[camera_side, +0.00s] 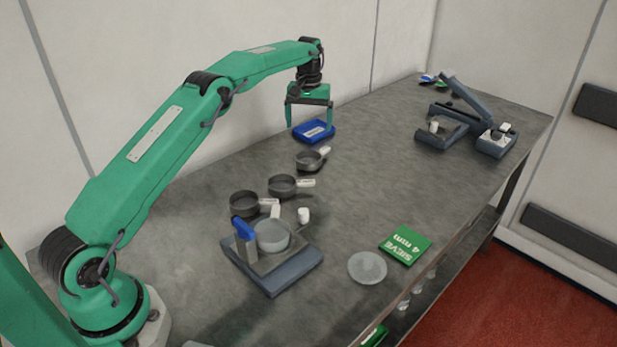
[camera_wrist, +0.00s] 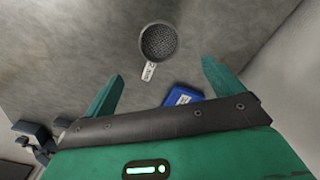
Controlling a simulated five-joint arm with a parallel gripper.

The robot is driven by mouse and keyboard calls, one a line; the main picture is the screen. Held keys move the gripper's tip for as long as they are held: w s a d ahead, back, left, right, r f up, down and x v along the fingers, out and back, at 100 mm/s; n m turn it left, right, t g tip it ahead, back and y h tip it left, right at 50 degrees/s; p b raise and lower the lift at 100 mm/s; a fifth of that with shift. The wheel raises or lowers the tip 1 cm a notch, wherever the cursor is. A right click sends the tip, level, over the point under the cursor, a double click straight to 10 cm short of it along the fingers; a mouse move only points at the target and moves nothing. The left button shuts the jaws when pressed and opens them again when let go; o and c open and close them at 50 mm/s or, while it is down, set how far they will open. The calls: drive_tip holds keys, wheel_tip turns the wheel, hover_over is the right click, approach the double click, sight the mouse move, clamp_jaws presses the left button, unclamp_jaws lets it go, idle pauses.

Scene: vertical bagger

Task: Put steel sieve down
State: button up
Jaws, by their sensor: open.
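A steel sieve (camera_side: 308,161) with a dark mesh and a white-tagged handle rests on the grey bench, near the blue tray; what looks like the same sieve is in the wrist view (camera_wrist: 158,43). Two similar handled pans, one in the middle (camera_side: 281,187) and one nearer my base (camera_side: 244,205), stand in a row with it. My gripper (camera_side: 309,124) is open and empty, raised above the bench by the blue tray. In the wrist view the fingers (camera_wrist: 162,71) are spread, with the sieve beyond their tips and nothing between them.
The blue labelled tray (camera_side: 314,131) lies below my gripper, near the wall. A grey device with a blue lever (camera_side: 271,268) holds a round bowl. A pale disc (camera_side: 367,267) and a green "SIEVE 4 mm" card (camera_side: 405,244) lie by the front edge.

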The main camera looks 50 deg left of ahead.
drive_tip(key=s+d+r+m+t, duration=0.1)
drive_tip(key=s+d+r+m, duration=0.1)
drive_tip(key=s+d+r, duration=0.5)
drive_tip(key=s+d+r+m+t, duration=0.1)
drive_tip(key=s+d+r+t, duration=0.15)
drive_tip(key=s+r, duration=0.7)
drive_tip(key=s+d+f+m+t, duration=0.1)
drive_tip(key=s+d+f+m, duration=0.1)
drive_tip(key=s, duration=1)
drive_tip(key=s+d+f+m+t, duration=0.1)
drive_tip(key=s+d, duration=0.3)
drive_tip(key=s, duration=0.8)
drive_tip(key=shift+s+d+f+m, duration=0.15)
drive_tip(key=shift+d+f+m, duration=0.15)
drive_tip(key=shift+f+m, duration=0.35)
